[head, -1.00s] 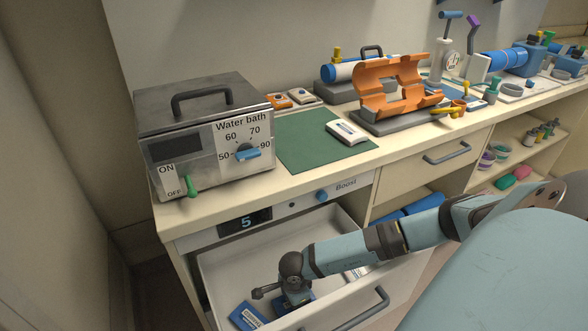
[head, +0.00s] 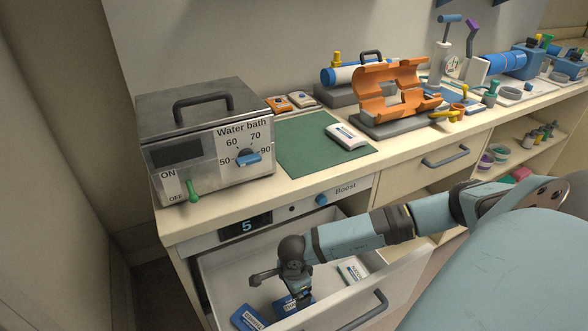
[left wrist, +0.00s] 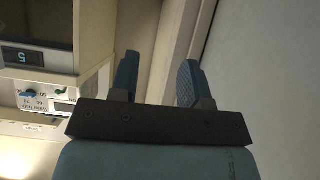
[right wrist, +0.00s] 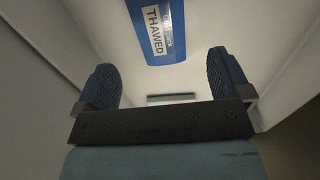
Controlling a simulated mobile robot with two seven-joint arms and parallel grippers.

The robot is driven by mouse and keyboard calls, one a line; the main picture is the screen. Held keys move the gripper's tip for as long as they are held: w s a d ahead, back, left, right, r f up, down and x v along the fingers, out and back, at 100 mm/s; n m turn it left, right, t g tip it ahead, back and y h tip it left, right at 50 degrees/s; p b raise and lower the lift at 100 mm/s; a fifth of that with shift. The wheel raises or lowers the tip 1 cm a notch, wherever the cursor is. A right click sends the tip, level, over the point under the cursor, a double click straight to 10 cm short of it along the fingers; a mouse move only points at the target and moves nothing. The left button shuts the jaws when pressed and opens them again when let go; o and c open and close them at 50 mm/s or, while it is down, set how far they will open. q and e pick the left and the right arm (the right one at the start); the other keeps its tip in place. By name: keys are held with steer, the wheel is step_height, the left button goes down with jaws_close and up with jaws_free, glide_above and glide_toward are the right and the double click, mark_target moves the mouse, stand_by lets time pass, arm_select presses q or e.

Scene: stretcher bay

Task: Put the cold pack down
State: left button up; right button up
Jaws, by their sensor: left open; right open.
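In the right wrist view, a blue pack labelled "THAWED" (right wrist: 158,30) lies on the drawer floor beyond the open fingers (right wrist: 168,75). Nothing is between these fingers. My left gripper (left wrist: 158,75) is open and empty, outside the head view.
The drawer (head: 375,300) is pulled out, and its walls surround my right gripper. On the counter stand a water bath (head: 205,140), a green mat (head: 300,150) with a white pack (head: 347,136) on it, and an orange holder (head: 390,92). The mat's left part is clear.

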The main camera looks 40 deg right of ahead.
steer(key=shift+r, duration=2.15)
